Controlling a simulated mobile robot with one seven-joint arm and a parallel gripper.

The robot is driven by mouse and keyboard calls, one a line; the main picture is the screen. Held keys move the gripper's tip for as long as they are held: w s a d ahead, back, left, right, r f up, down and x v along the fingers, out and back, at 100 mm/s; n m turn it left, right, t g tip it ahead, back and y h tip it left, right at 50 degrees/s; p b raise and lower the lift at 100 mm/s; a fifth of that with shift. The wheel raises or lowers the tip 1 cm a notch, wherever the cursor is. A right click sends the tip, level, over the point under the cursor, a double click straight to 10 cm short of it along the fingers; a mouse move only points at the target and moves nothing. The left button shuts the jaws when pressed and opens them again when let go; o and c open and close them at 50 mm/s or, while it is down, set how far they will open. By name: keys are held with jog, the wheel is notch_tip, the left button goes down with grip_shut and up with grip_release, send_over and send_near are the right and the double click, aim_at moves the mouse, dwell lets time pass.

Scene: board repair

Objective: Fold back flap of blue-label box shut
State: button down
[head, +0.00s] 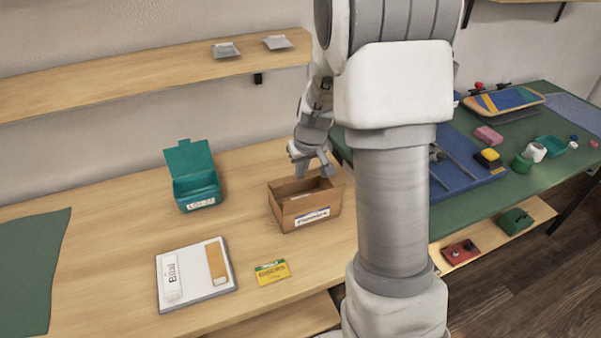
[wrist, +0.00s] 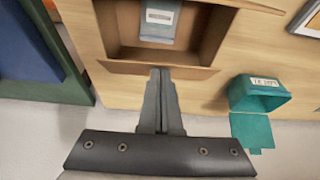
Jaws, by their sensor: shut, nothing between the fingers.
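The cardboard box (head: 287,213) stands on the wooden table with a blue-and-white label (head: 312,216) on its front, and its top is open. In the wrist view I look down into the box, where a grey-blue item with a white label (wrist: 160,18) lies inside. The back flap (wrist: 120,67) shows as a brown strip along the box edge nearest my gripper. My gripper (wrist: 160,73) is shut and empty, its fingertips at this strip; I cannot tell if they touch. In the head view my gripper (head: 325,172) is at the back of the box.
An open teal box (head: 197,190) stands left of the cardboard box. A white board (head: 197,290) and a yellow packet (head: 272,272) lie in front. A wall shelf (head: 150,75) runs behind. A green table (head: 470,200) with tools and blocks stands at right.

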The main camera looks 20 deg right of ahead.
jog(key=shift+s+f+t+b, duration=0.2)
jog(key=shift+f+t+b, duration=0.2)
jog(key=shift+b, duration=1.45)
jog(key=f+t+b, duration=0.1)
jog(key=b, duration=0.4)
jog(key=shift+s, duration=0.3)
jog(key=shift+s+t+b, duration=0.15)
jog(key=shift+t+b, duration=0.15)
jog(key=shift+b, duration=1)
jog(key=shift+s+f+b, duration=0.45)
jog(key=shift+b, duration=0.55)
jog(key=shift+r, duration=0.1)
